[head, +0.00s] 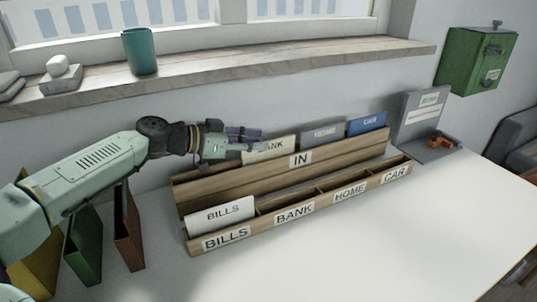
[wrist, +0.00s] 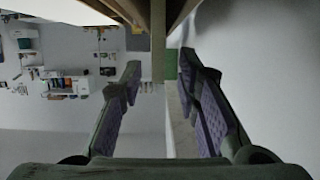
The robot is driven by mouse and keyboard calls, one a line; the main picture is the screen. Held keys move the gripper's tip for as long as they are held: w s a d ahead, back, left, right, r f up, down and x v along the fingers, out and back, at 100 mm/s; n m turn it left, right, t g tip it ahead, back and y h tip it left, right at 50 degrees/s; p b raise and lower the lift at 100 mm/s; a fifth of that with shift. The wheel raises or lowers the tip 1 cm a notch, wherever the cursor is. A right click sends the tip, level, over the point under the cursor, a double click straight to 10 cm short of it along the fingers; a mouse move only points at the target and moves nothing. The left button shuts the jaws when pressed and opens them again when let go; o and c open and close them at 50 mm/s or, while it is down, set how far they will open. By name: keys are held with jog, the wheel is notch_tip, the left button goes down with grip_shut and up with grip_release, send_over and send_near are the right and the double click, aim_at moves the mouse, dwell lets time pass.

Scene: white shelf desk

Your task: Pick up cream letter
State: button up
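The cream letter (head: 281,147), marked with a partly covered word ending in "ANK", stands in the back "IN" row of the wooden organizer (head: 230,184), at its left end. My gripper (head: 246,138) is at the letter's left upper edge, its fingers covering that end. In the wrist view my gripper (wrist: 160,68) is open, with purple-grey pads apart. A thin pale upright strip (wrist: 158,45) lies between the fingertips, probably the letter seen edge-on. I cannot see contact with either finger.
A grey letter (head: 322,134) and a blue letter (head: 367,123) stand right of it in the same row. A white "BILLS" letter (head: 220,214) stands in the front row. A teal cup (head: 140,52) is on the sill behind. The desk (head: 370,240) in front is clear.

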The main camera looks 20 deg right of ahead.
aim_at(269, 142)
jog(key=p+x, duration=0.1)
jog(key=x, duration=0.3)
jog(key=shift+d+f, duration=0.1)
jog(key=shift+d, duration=0.05)
jog(key=shift+c, duration=0.2)
grip_shut()
